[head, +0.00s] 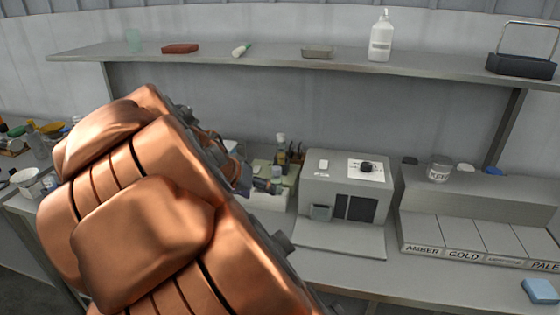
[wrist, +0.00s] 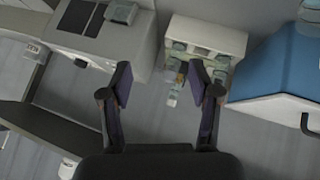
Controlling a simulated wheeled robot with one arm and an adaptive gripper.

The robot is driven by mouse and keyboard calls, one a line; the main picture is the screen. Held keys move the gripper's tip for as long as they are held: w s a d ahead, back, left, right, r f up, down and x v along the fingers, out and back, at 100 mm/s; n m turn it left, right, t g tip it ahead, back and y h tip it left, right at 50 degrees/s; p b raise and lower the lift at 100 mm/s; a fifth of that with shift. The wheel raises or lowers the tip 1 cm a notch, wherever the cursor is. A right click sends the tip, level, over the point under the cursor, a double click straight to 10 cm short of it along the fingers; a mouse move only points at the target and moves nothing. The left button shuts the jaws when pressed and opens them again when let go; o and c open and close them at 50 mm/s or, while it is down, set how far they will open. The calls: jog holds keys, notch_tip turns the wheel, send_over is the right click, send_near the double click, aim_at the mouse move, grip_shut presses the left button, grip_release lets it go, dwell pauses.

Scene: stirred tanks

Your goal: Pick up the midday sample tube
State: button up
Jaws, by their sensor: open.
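A pale rack (head: 287,170) with small bottles and tubes stands on the bench left of the grey machine. In the wrist view, the rack (wrist: 222,37) lies beyond my fingertips, with small pale labelled pieces along its near side. I cannot tell which piece is the midday sample tube. My gripper (wrist: 160,82) is open, with nothing visible gripped between its two dark fingers. In the head view, my gripper (head: 262,186) is at the rack's front, mostly hidden behind my copper arm.
A grey machine (head: 345,187) stands right of the rack. Further right is a stepped stand (head: 470,215) with labelled slots and a jar (head: 439,169). A shelf (head: 275,62) runs above. A blue block (head: 541,291) lies at front right. A blue-topped object (wrist: 280,65) flanks the rack.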

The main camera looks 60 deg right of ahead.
jog(key=w+d+r+m+h, duration=0.2)
jog(key=w+d+m+h, duration=0.3)
jog(key=d, duration=0.7)
jog(key=t+b, duration=0.1)
send_near(279, 144)
jog(key=d, duration=0.2)
jog(key=shift+s+d+f, duration=0.15)
jog(key=shift+d+f, duration=0.25)
jog(key=shift+d, duration=0.1)
jog(key=shift+s+d+f, duration=0.15)
jog(key=shift+d+f, duration=0.2)
jog(key=shift+d, duration=0.15)
jog(key=shift+w+p+x, duration=0.15)
jog(key=shift+p+x, duration=0.55)
jog(key=shift+x, duration=0.4)
jog(key=shift+w+p+x, duration=0.2)
jog(key=shift+p+x, duration=0.45)
jog(key=shift+x, duration=0.45)
jog(key=shift+d+f, duration=0.3)
jog(key=shift+d, duration=0.2)
grip_shut()
